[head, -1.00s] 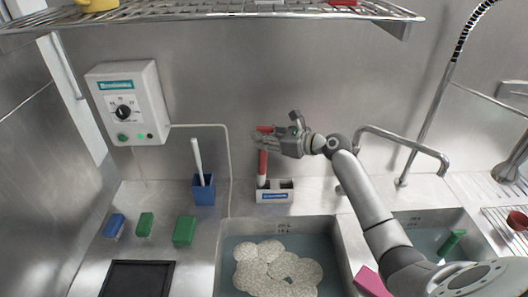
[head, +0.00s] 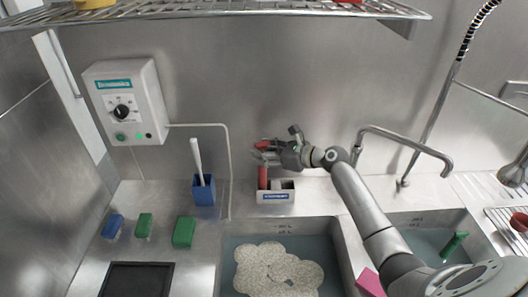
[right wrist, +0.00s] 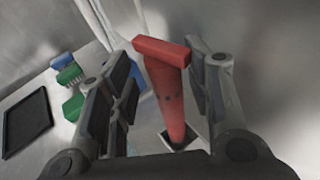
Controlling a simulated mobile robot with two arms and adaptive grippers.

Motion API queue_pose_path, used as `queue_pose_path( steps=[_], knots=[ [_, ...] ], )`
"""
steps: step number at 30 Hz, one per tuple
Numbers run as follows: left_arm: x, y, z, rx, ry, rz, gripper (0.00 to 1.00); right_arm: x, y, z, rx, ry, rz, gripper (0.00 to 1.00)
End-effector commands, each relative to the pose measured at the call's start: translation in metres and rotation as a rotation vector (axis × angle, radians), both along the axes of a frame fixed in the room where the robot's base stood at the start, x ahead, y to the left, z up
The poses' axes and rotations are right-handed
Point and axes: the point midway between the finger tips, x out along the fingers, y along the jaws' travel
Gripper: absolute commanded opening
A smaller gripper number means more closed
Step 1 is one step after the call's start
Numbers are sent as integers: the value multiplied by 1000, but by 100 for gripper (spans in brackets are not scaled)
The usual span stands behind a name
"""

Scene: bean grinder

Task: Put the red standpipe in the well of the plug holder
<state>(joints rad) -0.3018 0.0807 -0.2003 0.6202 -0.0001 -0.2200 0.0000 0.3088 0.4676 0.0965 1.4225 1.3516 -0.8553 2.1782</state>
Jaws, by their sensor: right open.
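The red standpipe (head: 263,178) stands upright in the left well of the white plug holder (head: 276,197), its lower end hidden inside. Its T-shaped top shows near my right gripper (head: 264,155). In the right wrist view the standpipe (right wrist: 168,95) runs down between the two open fingers of my right gripper (right wrist: 158,72). The gap to the right finger looks small, and I cannot tell whether they touch. The standpipe's foot meets the dark well opening of the plug holder (right wrist: 198,133). My left gripper is out of view.
A blue holder (head: 204,190) with a white-handled brush stands left of the plug holder. The sink (head: 335,262) in front holds pale beans or foam-like clumps. A faucet (head: 410,145) rises at right. A wire shelf (head: 230,10) hangs above.

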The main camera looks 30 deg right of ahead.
Motion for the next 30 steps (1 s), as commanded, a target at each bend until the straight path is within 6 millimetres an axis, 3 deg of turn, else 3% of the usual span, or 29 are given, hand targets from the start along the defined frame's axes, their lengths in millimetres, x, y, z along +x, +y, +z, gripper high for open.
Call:
queue_pose_path(
  steps=[4, 18, 30],
  knots=[
    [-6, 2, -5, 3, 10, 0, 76, -16, -10, 4, -2, -1, -1, 46],
    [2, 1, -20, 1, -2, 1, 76, -85, -51, 30, -2, -2, -1, 46],
    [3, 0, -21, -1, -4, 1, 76, -95, -56, 36, 0, -2, 0, 46]
  ],
)
